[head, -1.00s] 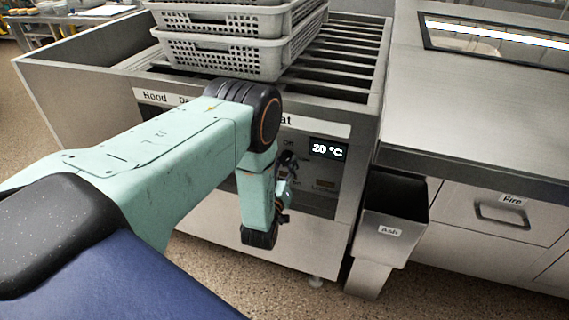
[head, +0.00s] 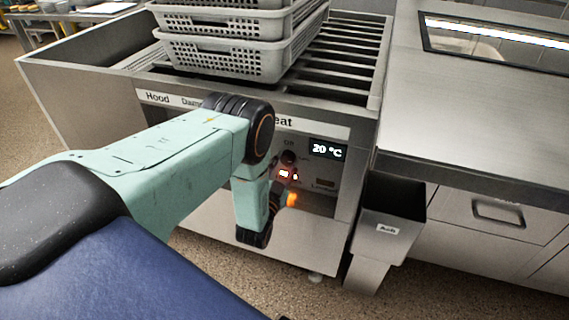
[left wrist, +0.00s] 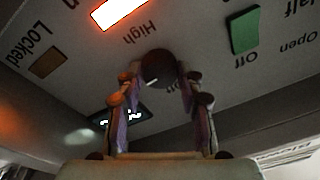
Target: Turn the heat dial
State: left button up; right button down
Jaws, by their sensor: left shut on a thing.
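The dark round heat dial (left wrist: 160,68) is on the front panel of the steel unit, with a small pale mark on it. In the left wrist view, the fingers of my left gripper (left wrist: 160,88) stand on either side of the dial and are shut on it. In the head view, the left gripper (head: 279,188) is at the panel, partly hidden by its own wrist. A lamp (left wrist: 118,10) near the "High" label glows white-orange. The display (head: 328,150) reads 20 °C. My right gripper is not in view.
Stacked grey perforated baskets (head: 222,56) stand on the unit's slatted top. A green switch (left wrist: 244,30) is beside the dial, and an amber block (left wrist: 47,64) is by "Locked". A steel ash bin (head: 392,221) and drawer counter (head: 470,130) are to the right.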

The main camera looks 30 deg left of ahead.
pick_arm(q)
jog(key=shift+m, duration=0.6)
jog(key=o, duration=1.2)
jog(key=shift+c, duration=0.2)
jog(key=v, duration=0.7)
jog(key=shift+s, duration=0.25)
jog(key=shift+f, duration=0.15)
